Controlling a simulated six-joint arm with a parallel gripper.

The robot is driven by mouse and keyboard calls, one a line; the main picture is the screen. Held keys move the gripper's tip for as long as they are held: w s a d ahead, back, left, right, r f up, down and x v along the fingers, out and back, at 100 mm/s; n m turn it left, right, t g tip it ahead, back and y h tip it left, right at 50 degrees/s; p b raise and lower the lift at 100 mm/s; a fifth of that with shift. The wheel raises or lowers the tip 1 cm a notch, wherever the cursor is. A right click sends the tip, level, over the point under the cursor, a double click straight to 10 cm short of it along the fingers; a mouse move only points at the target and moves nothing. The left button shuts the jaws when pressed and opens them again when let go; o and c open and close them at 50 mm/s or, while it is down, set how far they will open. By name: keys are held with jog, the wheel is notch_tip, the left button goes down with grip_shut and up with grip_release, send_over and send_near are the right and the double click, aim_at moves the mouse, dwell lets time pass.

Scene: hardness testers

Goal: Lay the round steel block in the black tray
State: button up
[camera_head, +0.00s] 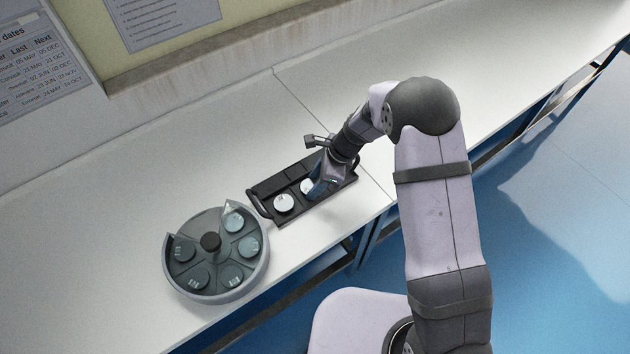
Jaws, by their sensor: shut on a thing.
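The black tray (278,182) lies on the bench, with a handle at its left end. My gripper (313,192) points down at the middle of the tray. It is shut on a pale round steel block (306,186), which shows only in part beside the fingers. The block is in or just over the tray; I cannot tell whether it touches the floor of it. Another pale round block (284,203) lies in the tray to the left. My fingers and wrist hide the right part of the tray.
A round grey carousel (263,275) with a dark centre knob (211,242) stands left of the tray, close to its handle. Several round blocks lie in its compartments. The white bench (120,190) is clear behind and to the left. Its front edge runs close by the tray.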

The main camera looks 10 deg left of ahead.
jog(key=shift+f, duration=0.1)
jog(key=o, duration=1)
jog(key=b+v, duration=0.2)
jog(key=v, duration=1)
jog(key=s+d+r+n+h, duration=0.2)
jog(key=s+d+n+h, duration=0.2)
jog(key=s+d+n, duration=1.3)
jog(key=s+d, duration=0.2)
jog(key=shift+s+d+h, duration=0.25)
jog(key=shift+d+h, duration=0.05)
jog(key=shift+d, duration=0.1)
